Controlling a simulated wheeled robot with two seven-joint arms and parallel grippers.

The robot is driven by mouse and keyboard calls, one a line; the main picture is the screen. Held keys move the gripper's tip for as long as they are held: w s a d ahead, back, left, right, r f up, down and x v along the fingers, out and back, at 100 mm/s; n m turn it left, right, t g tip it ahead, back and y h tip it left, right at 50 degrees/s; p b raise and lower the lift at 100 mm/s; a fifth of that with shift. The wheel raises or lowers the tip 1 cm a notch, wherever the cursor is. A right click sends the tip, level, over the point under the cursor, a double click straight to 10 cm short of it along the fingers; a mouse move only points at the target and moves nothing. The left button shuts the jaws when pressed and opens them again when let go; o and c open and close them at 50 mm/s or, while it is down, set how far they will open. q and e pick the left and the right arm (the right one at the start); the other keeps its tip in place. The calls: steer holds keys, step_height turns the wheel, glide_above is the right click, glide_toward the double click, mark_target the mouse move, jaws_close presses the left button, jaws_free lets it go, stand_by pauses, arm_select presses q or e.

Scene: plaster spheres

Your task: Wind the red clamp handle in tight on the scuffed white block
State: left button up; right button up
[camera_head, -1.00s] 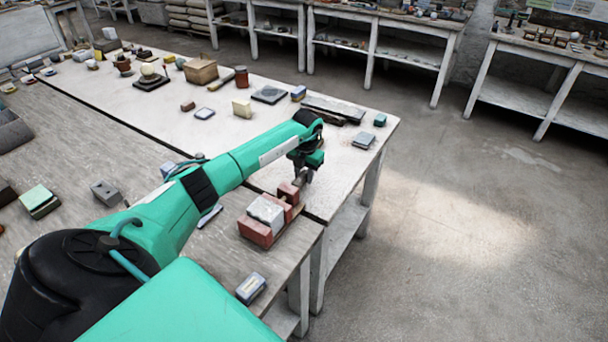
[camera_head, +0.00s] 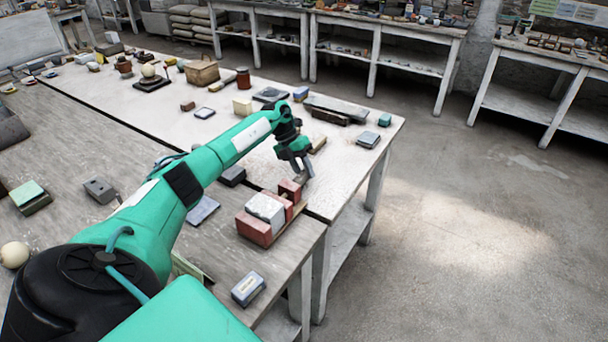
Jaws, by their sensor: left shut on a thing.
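The clamp with red jaws (camera_head: 254,230) lies at the right end of the near table, close to its edge. The scuffed white block (camera_head: 265,207) sits between its red jaws; I cannot tell whether both jaws touch it. The red clamp handle (camera_head: 290,189) is at the far end of the clamp, partly hidden by my gripper. My left gripper (camera_head: 302,178) comes down on the handle at a tilt and is shut on it, its fingers small in the view. My right gripper is not in view.
A small blue-grey box (camera_head: 248,289) lies near the table's front edge. A dark block (camera_head: 232,175) lies beside my arm. Dark flat bars (camera_head: 335,110) lie on the far white table (camera_head: 350,165). The floor to the right is clear.

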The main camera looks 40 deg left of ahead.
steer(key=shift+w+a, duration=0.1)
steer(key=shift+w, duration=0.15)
arm_select(q)
steer(key=o, duration=1)
steer(key=shift+a+r, duration=0.25)
steer(key=shift+r, duration=0.15)
steer(key=shift+p+v, duration=1.85)
steer(key=shift+v, duration=4.6)
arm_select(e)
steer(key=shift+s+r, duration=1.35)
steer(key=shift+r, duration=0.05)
arm_select(q)
steer(key=shift+a+f, duration=0.1)
